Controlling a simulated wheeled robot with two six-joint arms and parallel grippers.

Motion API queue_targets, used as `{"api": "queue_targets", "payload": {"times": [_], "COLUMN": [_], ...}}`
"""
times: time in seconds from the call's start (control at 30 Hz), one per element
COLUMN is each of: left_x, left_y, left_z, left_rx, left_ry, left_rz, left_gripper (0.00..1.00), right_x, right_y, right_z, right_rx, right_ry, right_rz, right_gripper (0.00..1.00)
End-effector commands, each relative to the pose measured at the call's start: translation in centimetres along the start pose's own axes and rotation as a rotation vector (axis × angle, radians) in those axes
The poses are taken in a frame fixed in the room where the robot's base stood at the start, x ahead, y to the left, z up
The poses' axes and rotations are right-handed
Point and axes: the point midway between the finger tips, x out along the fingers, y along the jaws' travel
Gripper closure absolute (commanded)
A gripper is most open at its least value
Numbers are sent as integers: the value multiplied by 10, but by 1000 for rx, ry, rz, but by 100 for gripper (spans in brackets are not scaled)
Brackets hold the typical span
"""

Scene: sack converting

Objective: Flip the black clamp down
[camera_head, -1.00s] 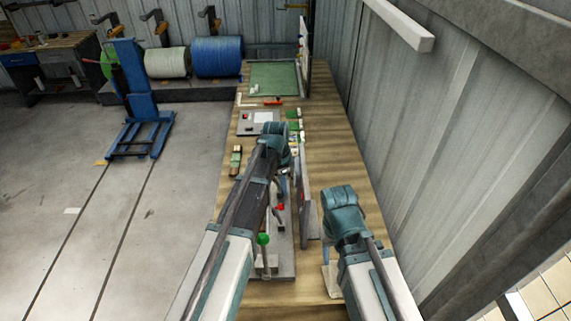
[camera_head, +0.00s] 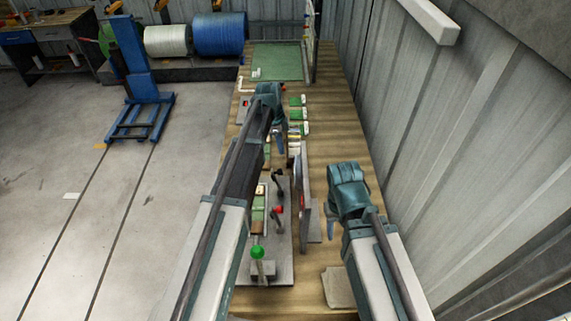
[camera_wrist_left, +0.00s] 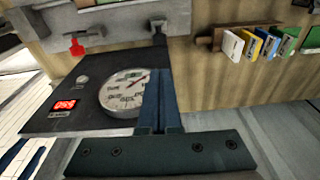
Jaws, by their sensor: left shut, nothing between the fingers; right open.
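The black clamp (camera_head: 278,180) stands on a grey base plate (camera_head: 283,270) on the workbench, with a red-tipped clamp (camera_head: 278,210) just nearer to me. In the left wrist view a black-tipped part (camera_wrist_left: 158,27), seemingly this clamp, shows at the top, with the red one (camera_wrist_left: 76,46) to its left. Whether the black lever is raised is hard to tell. My left gripper (camera_head: 280,142) is shut and empty, beyond the black clamp and apart from it. Its closed fingers (camera_wrist_left: 160,105) overlap a dial panel in the wrist view. My right gripper (camera_head: 330,218) is open at the bench's right side.
A green ball-topped lever (camera_head: 257,252) stands at the near end of the plate. An upright panel (camera_head: 304,195) borders the plate on the right. The dark panel (camera_wrist_left: 60,120) carries a round dial (camera_wrist_left: 125,92). Several small coloured boxes (camera_wrist_left: 255,45) stand in a rack.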

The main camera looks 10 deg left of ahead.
Motion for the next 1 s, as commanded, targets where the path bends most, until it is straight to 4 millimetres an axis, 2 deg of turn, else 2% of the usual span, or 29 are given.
{"api": "queue_targets", "payload": {"times": [0.27,0.47,1.0], "left_x": [4,19,90], "left_y": [0,0,0], "left_z": [0,0,1], "left_rx": [0,0,-1], "left_ry": [0,0,-1], "left_rz": [0,0,0], "left_gripper": [100,100,100], "right_x": [4,19,89], "right_y": [0,-2,-8], "right_z": [0,-2,-6], "right_rx": [0,1,-9], "right_ry": [0,1,2], "right_rz": [0,0,2], "right_gripper": [50,50,50]}}
